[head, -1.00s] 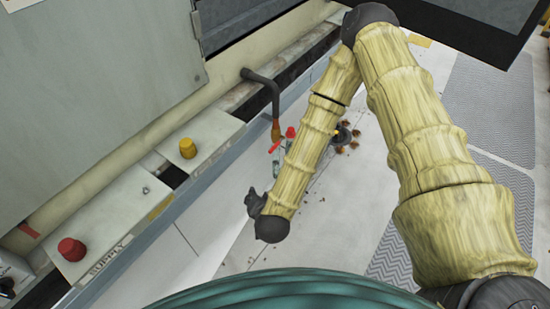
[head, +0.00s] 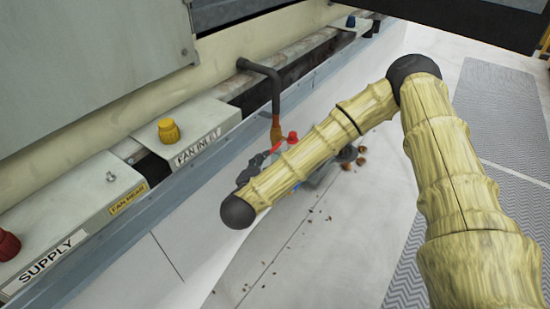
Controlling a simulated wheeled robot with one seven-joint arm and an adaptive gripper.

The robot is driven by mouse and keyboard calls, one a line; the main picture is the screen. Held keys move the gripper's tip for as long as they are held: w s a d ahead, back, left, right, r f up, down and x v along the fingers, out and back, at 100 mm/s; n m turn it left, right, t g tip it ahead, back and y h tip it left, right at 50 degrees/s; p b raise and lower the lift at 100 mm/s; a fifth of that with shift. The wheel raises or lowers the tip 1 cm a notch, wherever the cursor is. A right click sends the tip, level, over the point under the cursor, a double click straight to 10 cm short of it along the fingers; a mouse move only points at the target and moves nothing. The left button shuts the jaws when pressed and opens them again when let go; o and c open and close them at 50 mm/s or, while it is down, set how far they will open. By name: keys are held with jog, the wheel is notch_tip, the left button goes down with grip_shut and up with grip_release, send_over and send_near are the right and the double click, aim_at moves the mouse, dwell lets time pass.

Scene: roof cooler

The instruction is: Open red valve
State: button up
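A small red valve part (head: 292,137) shows in the head view beside the lower end of a dark bent pipe (head: 276,95) with an orange-brown end. My arm covers much of what lies below it. A red knob (head: 8,245) also sits at the left edge, on a pale box labelled SUPPLY. My gripper (head: 262,159) shows as a dark shape partly behind my forearm, just left of the red valve part. I cannot tell whether it touches anything, and its fingers are too hidden to read.
A yellow knob (head: 169,131) sits on a pale box labelled FAN INLET (head: 196,148). A long grey ledge (head: 130,226) runs along the boxes. Brown debris (head: 362,155) lies on the pale floor. Grey patterned mats (head: 500,110) lie at right.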

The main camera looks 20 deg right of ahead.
aim_at(273, 151)
jog(key=b+x, duration=0.3)
jog(key=x, duration=0.8)
jog(key=shift+d+r+b, duration=0.15)
jog(key=shift+d+b, duration=0.05)
jog(key=shift+b, duration=0.15)
grip_shut()
